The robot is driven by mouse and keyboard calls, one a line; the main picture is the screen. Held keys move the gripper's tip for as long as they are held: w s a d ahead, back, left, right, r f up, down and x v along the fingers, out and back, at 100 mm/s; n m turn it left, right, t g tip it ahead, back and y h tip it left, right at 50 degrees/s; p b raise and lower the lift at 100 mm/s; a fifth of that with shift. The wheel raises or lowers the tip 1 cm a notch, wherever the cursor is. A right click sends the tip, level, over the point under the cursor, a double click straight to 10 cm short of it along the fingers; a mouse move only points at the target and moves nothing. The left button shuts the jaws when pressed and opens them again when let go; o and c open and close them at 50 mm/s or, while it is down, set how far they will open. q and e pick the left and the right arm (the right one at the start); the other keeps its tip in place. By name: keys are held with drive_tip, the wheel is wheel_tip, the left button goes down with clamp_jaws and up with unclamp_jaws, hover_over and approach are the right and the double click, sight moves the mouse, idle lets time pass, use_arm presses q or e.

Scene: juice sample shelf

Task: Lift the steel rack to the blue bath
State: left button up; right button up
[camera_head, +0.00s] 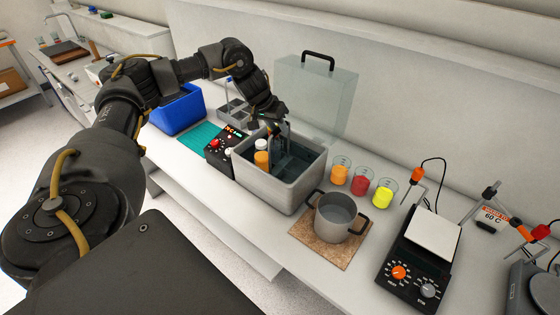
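The blue bath (180,112) is an open blue tub on the bench at the back left, partly hidden by my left arm. A grey open water bath (277,187) stands mid-bench, with bottles of orange liquid (262,158) inside at its left. My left gripper (277,136) reaches down over the grey bath, beside these bottles. Thin grey upright parts below the fingers may belong to the steel rack, but the rack is mostly hidden and I cannot tell it apart clearly. Whether the fingers are open or shut is unclear. My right gripper is out of view.
A black control box (222,150) and teal mat (198,138) lie left of the grey bath. A clear lid (325,95) stands behind it. A pot (340,218), beakers of coloured liquid (361,181) and a hotplate (424,258) stand to the right.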

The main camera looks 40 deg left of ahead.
use_arm(q)
clamp_jaws()
drive_tip(key=shift+w+r, duration=0.1)
drive_tip(key=shift+w, duration=0.05)
drive_tip(key=shift+w+r+b, duration=0.1)
drive_tip(key=shift+r+b, duration=0.2)
drive_tip(key=shift+r, duration=0.5)
wheel_tip(320, 180, up, 5)
drive_tip(key=shift+f+b, duration=0.15)
drive_tip(key=shift+b, duration=0.6)
wheel_tip(320, 180, up, 12)
drive_tip(key=p, duration=0.2)
drive_tip(key=shift+f, duration=0.15)
